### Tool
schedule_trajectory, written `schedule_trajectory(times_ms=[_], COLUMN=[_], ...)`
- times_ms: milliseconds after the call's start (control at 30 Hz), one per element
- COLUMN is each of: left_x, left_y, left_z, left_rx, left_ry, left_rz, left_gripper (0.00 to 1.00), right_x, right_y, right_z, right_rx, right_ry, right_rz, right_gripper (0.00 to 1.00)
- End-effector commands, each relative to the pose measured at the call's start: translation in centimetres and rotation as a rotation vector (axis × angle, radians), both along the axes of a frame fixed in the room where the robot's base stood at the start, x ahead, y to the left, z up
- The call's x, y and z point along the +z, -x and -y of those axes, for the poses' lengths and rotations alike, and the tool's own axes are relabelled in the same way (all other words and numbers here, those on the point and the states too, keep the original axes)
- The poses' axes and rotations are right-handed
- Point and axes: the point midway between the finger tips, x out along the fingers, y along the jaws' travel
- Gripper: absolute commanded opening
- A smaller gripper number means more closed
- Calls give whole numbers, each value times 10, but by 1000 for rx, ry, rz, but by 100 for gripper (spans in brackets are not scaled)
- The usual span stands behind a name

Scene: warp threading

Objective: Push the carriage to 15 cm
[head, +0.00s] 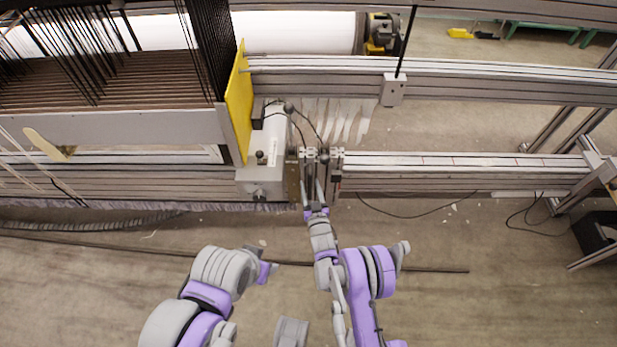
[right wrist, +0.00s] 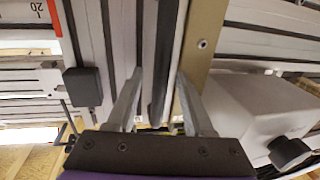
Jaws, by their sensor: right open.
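The carriage (head: 263,152), a pale grey box unit with a brass plate on its right side, sits on the horizontal rail just right of the yellow plate. My right gripper (head: 314,186) is at the front of its right end, with its two fingers pointing toward the rail. In the right wrist view, my right gripper (right wrist: 160,100) is open, with a dark upright bar (right wrist: 159,60) between its fingers. The brass plate (right wrist: 196,55) and the grey box (right wrist: 258,112) are to the right. Whether the fingers touch anything is unclear. My left arm shows at lower left, but its gripper does not.
The rail (head: 455,162) is clear to the right as far as the frame post. The yellow plate (head: 239,105) and dark threads are left. A black cable (head: 420,212) hangs below the rail.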

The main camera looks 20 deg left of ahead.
Motion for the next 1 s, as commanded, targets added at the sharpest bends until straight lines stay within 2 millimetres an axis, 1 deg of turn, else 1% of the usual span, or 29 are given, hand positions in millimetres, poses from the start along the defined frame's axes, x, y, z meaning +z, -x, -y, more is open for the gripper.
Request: schedule_trajectory(times_ms=[333, 367, 400, 633, 1000], left_x=[1, 1, 1, 1, 1], left_y=[0, 0, 0, 0, 0], left_z=[0, 0, 0, 0, 0], left_rx=[0, 0, 0, 0, 0], left_ry=[0, 0, 0, 0, 0], left_rz=[0, 0, 0, 0, 0], left_gripper=[52, 52, 52, 52, 52], right_x=[0, 0, 0, 0, 0], right_y=[0, 0, 0, 0, 0], right_z=[0, 0, 0, 0, 0], right_rx=[1, 1, 1, 0, 0], right_ry=[0, 0, 0, 0, 1], right_rz=[0, 0, 0, 0, 0], right_gripper=[52, 48, 41, 0, 0])
